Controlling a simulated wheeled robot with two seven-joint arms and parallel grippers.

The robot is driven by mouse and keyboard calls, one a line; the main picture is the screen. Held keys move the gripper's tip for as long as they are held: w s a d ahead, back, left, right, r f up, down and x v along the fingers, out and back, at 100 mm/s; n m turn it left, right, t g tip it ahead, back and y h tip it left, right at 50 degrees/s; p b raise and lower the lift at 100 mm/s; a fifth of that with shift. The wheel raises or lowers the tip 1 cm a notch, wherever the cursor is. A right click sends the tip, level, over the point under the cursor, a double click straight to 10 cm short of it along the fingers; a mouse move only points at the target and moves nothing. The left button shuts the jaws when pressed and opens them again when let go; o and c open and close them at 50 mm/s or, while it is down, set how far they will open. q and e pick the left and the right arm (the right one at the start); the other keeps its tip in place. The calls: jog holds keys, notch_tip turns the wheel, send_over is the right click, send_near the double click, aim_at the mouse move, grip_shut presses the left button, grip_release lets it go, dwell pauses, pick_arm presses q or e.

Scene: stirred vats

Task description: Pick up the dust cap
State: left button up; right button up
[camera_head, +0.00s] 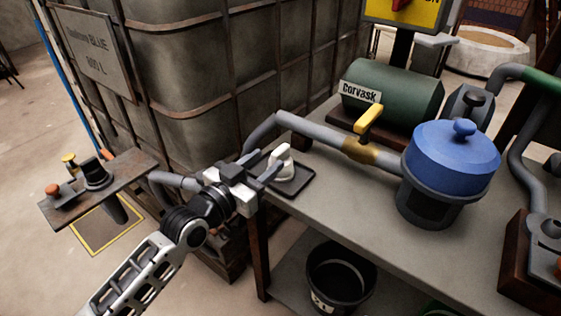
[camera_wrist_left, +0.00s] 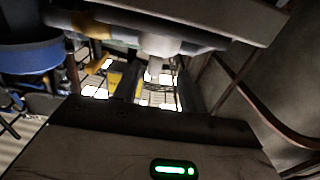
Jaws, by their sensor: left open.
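The white dust cap (camera_head: 283,156) stands on a small dark tray (camera_head: 297,184) near the left edge of the workbench. My left gripper (camera_head: 263,165) is open, with its two fingers pointing toward the cap from the left. The fingertips are close to the cap, and I cannot tell whether they touch it. In the left wrist view a pale, blurred form that looks like the cap (camera_wrist_left: 158,45) shows just beyond the gap of my left gripper (camera_wrist_left: 157,85). My right gripper is not in view.
A grey pipe with a yellow-handled valve (camera_head: 368,125) runs behind the tray to a blue-lidded strainer (camera_head: 450,155). A green pump (camera_head: 395,92) stands at the back. A caged tank (camera_head: 190,80) is left of the bench (camera_head: 350,205). A black bucket (camera_head: 340,270) sits below.

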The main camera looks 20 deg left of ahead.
aim_at(273, 157)
pick_arm(q)
jog(key=x, duration=0.5)
jog(key=shift+d+r+b, duration=0.2)
jog(key=shift+d+b, duration=0.1)
jog(key=shift+d, duration=0.05)
jog(key=shift+s, duration=0.1)
grip_shut()
jog(key=shift+r, duration=0.1)
